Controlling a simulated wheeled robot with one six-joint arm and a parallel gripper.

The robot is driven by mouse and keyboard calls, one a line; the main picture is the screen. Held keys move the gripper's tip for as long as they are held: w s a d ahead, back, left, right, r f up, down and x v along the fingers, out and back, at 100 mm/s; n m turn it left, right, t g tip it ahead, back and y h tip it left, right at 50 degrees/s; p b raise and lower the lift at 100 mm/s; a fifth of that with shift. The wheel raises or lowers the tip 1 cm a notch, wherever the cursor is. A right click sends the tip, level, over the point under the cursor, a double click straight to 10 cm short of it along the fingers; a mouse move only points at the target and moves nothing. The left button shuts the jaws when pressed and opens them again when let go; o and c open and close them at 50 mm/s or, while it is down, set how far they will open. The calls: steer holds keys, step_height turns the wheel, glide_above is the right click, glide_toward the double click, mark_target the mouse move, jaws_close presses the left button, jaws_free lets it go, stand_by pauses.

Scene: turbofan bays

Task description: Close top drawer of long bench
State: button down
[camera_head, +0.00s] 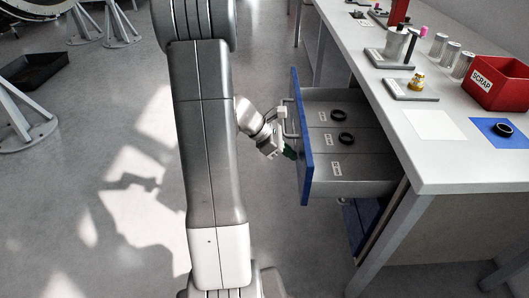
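The long bench (452,170) runs along the right side, with a light top and grey legs. Its top drawer (365,172) stands pulled out to the left. The drawer has a blue front (302,150), a grey inside with labelled compartments, and two dark rings (346,138) in it. A handle (289,118) is on the outer face of the front. My gripper (284,143) is at the outer side of the drawer front, close to the handle. Its fingers are small and partly hidden, so I cannot tell whether it touches or grips the handle.
On the bench top are a red SCRAP bin (492,85), several metal cylinders (462,64), a blue mat (505,140) with a dark ring and a white sheet (434,124). A black tray (33,72) and grey stands are on the floor at left. Floor between is clear.

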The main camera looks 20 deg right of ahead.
glide_above(359, 167)
steer(key=shift+s+d, duration=0.3)
steer(key=shift+s, duration=0.05)
steer(key=shift+r, duration=0.1)
steer(key=shift+d, duration=0.15)
steer(key=shift+r, duration=0.1)
steer(key=shift+w+a, duration=0.25)
steer(key=shift+a, duration=0.3)
steer(key=a, duration=0.2)
steer(key=w+a, duration=0.1)
steer(key=shift+a+r, duration=0.35)
steer(key=p+v, duration=0.2)
steer(key=v, duration=0.7)
steer(key=shift+f, duration=0.2)
steer(key=shift+a, duration=0.1)
